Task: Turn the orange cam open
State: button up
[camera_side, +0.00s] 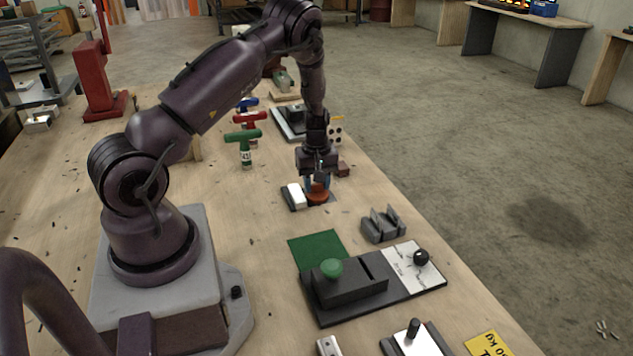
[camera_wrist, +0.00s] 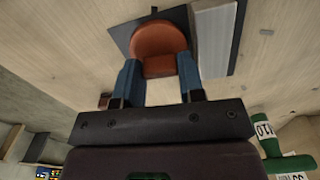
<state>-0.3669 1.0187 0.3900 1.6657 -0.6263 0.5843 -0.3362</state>
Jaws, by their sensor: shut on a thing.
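The orange cam (camera_side: 318,196) is a small rounded knob on a dark base plate on the wooden bench, in the middle of the side view. It also shows at the top of the wrist view (camera_wrist: 158,42). My gripper (camera_side: 317,183) points down over it. In the wrist view, the two blue fingers of my gripper (camera_wrist: 159,76) are on either side of the cam and shut on it. A white block with a dark edge (camera_side: 295,196) is beside the cam, and it also shows in the wrist view (camera_wrist: 212,40). The cam's far side is hidden.
A small dark red block (camera_side: 343,169) lies just behind the gripper. The bench edge is to the right.

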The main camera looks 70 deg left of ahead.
jog(key=shift+n, duration=0.5)
jog(key=o, duration=0.9)
jog(key=shift+o, duration=0.2)
